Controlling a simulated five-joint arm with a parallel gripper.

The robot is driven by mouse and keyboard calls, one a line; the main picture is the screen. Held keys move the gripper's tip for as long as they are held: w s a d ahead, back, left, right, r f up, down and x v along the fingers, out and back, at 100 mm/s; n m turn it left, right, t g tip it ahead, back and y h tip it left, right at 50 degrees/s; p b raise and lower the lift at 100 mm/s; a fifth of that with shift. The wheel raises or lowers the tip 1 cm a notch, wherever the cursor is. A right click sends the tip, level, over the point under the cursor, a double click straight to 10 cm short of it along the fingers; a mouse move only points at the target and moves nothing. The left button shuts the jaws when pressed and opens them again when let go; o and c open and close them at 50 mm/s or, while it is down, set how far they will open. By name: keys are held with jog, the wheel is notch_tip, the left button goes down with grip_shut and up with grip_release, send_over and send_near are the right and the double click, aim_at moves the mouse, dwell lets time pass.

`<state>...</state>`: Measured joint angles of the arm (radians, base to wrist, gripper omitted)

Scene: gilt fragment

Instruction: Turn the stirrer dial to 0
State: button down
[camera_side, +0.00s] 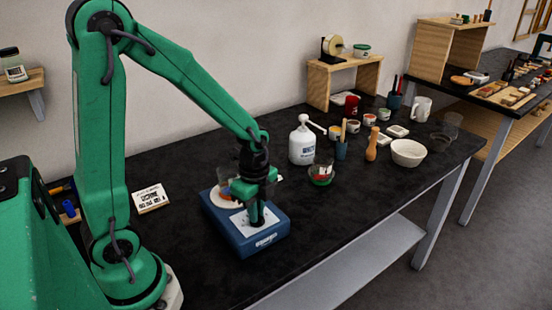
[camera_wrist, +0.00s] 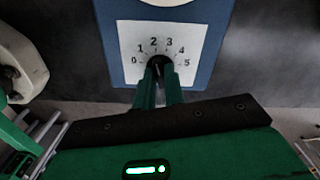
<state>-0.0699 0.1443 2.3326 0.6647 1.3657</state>
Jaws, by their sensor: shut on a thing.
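The blue stirrer (camera_side: 225,227) stands on the black bench under my arm. A pale round plate (camera_side: 217,199) is on its top, with a clear beaker (camera_side: 226,180) partly behind my gripper. In the wrist view, the stirrer (camera_wrist: 105,55) has a white panel (camera_wrist: 130,33) marked 0 to 5 in an arc, with 0 at left and 5 at right. The dark dial (camera_wrist: 159,61) is at the arc's centre. My gripper (camera_wrist: 159,73) points down and is shut on the dial; it also shows in the side view (camera_side: 257,222). The fingers hide much of the dial, and I cannot tell which number it points to.
A mortar bowl (camera_side: 408,153), pestle (camera_side: 372,145) and small jars are farther right. A lettered card (camera_side: 151,198) lies left. The bench front is clear.

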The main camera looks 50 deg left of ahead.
jog(key=n, duration=0.5)
jog(key=shift+n, duration=0.3)
jog(key=n, duration=0.6)
jog(key=shift+s+d, duration=0.1)
dwell(0.3)
jog(key=c, duration=1.5)
grip_release()
jog(key=shift+r, duration=3.95)
